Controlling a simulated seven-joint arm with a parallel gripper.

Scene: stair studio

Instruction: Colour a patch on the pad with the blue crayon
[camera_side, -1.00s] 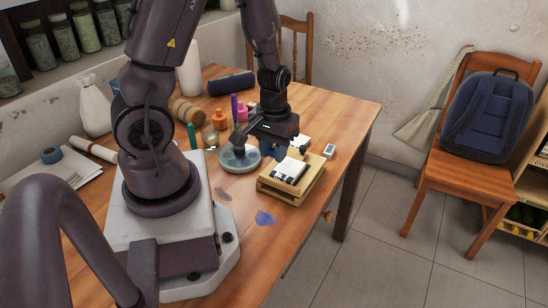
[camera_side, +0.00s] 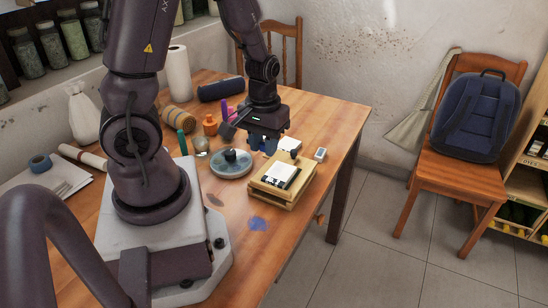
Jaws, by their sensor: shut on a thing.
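My gripper (camera_side: 264,146) points down just behind the wooden stand, shut on a small blue shape that looks like the blue crayon. Its outline is hard to separate from the fingers. The pad (camera_side: 283,175), white with dark marks, lies on top of the light wooden stand (camera_side: 267,193), in front of and below my gripper. The fingertips appear apart from the pad. I cannot tell whether any of the pad's marks are blue.
A round grey-blue dish (camera_side: 231,165) with a dark knob stands left of the stand. A small white block (camera_side: 289,145) and a small white box (camera_side: 320,154) sit behind and right. A blue stain (camera_side: 257,223) marks the table in front. Bottles and rolls crowd the back left.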

